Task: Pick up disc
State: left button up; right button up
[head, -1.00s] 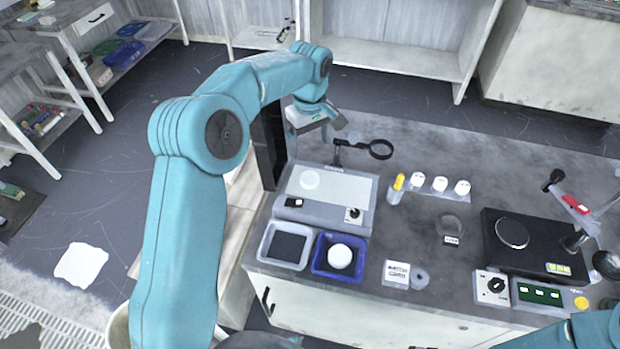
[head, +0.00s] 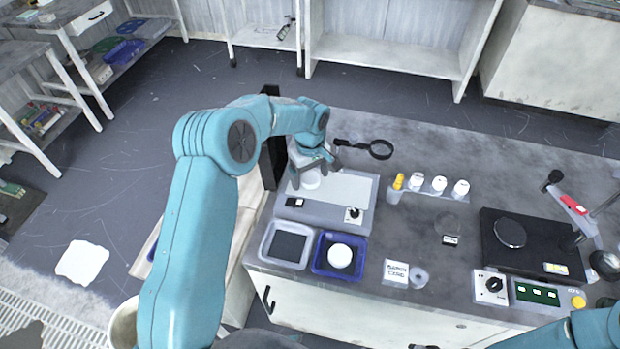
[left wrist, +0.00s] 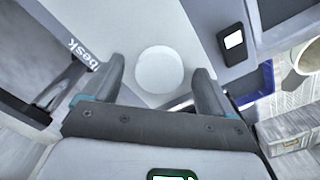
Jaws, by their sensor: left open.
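A round white disc (head: 310,181) lies on the pale top of a grey panel device (head: 345,188). In the left wrist view the disc (left wrist: 160,69) shows between my two finger tips, a little beyond them. My left gripper (head: 314,172) is open and empty above the disc, fingers pointing down; it also shows in the left wrist view (left wrist: 160,75). I cannot tell whether the fingers touch the device. A second white round disc (head: 340,256) sits in a blue tray (head: 318,268). My right gripper is not in view; only part of my right arm shows at the lower right.
A grey tray with a dark pad (head: 268,243) stands left of the blue tray. A black magnifier ring (head: 381,150) is close to the left gripper's right. Several white-capped jars (head: 439,184) and a black hotplate (head: 530,245) stand farther right.

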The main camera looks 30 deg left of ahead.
pick_arm(q)
jog(key=c, duration=1.2)
jog(key=shift+w+r, duration=0.1)
jog(key=shift+r, duration=0.05)
